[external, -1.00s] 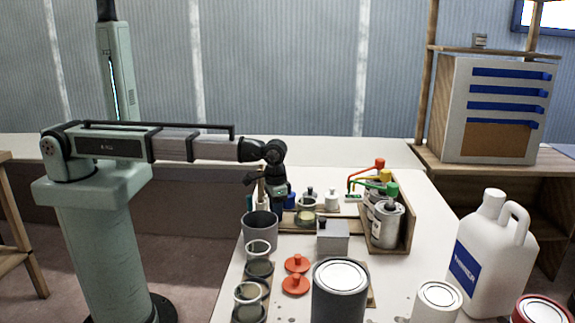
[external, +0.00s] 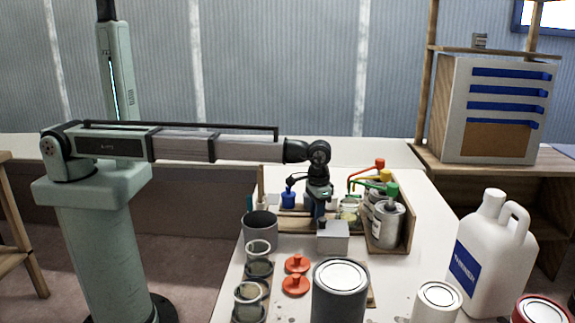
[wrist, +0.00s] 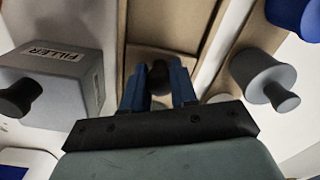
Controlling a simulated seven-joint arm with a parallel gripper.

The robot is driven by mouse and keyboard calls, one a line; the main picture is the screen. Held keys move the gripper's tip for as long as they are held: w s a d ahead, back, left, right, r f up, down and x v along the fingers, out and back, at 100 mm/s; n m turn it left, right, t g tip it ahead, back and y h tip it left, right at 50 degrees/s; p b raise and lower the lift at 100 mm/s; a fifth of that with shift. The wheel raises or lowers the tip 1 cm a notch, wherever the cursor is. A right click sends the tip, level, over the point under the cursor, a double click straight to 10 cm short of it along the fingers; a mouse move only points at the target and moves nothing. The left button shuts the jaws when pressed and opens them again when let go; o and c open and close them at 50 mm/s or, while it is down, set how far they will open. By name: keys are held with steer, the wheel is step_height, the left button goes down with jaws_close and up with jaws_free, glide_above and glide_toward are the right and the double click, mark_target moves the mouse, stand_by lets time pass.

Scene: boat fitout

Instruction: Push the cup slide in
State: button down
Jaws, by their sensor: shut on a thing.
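The cup slide is a wooden runner that shows in the wrist view (wrist: 190,25), running away from my gripper (wrist: 158,82). The blue fingers are shut on a dark round knob (wrist: 159,72) at its near end. In the external view, my gripper (external: 318,220) points down over the wooden track (external: 292,224), just behind the grey filler box (external: 333,238). A clear cup (external: 349,210) stands to the right of my gripper, in front of the dispensers. The fingertips are partly hidden in the external view.
The filler box (wrist: 55,82) is close on the left in the wrist view. A grey knobbed piece (wrist: 262,75) is close on the right. Grey dispensers (external: 386,224) with coloured levers stand right of the track. Several cans, jars and red lids (external: 296,284) fill the front.

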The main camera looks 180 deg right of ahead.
steer(key=shift+a, duration=0.3)
steer(key=c, duration=1.1)
jaws_free()
steer(key=shift+o, duration=1.1)
steer(key=shift+d+r, duration=0.1)
step_height(320, 180, up, 14)
steer(key=shift+f, duration=0.2)
